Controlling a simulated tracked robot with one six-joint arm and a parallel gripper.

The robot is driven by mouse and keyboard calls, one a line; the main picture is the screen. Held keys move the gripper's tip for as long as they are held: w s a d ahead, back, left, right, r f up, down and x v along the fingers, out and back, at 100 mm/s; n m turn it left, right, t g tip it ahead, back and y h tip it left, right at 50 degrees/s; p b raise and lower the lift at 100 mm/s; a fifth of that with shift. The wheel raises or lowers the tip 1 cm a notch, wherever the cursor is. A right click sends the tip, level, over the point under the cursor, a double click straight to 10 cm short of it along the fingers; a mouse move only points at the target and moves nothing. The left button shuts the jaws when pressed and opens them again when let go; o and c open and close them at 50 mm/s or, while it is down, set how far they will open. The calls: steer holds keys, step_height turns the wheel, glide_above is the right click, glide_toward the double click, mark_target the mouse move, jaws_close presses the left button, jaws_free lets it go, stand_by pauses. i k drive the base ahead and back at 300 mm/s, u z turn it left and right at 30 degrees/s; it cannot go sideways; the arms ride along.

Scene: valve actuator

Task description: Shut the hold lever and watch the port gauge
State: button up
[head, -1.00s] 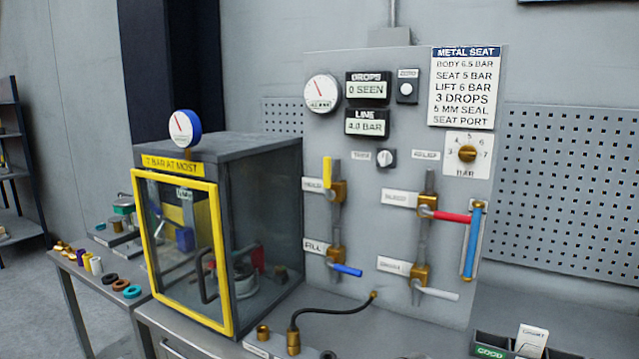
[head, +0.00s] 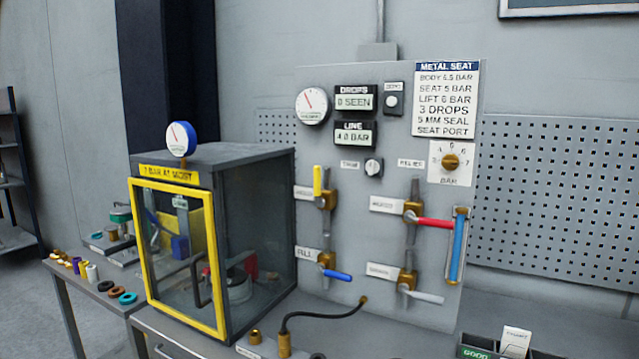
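The panel (head: 385,235) carries several levers. A yellow lever (head: 317,180) points upright along its vertical pipe; its label is too blurred to read. A blue lever (head: 337,275) beside the FILL label lies across its pipe. A red lever (head: 434,223) and a grey lever (head: 428,297) also lie across their pipe, with unreadable labels. I cannot tell which one is the hold lever. A round white gauge (head: 311,106) is at the panel's upper left. A blue-rimmed gauge (head: 181,138) stands on the box. I cannot tell which is the port gauge. My gripper is not in view.
The glass-sided box (head: 262,210) has a yellow-framed door (head: 219,270) in front. The DROPS display (head: 355,102) reads 0 SEEN; the LINE display (head: 354,134) reads 4.0 BAR. A black hose (head: 320,314) runs to the panel foot. A blue tube (head: 457,250) is at right.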

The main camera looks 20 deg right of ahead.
mark_target(321, 202)
steer(key=k, duration=1.2)
steer(key=u, duration=0.35)
steer(key=i, duration=0.6)
steer(key=u, duration=0.5)
steer(key=i, duration=1.4)
steer(key=z, duration=0.25)
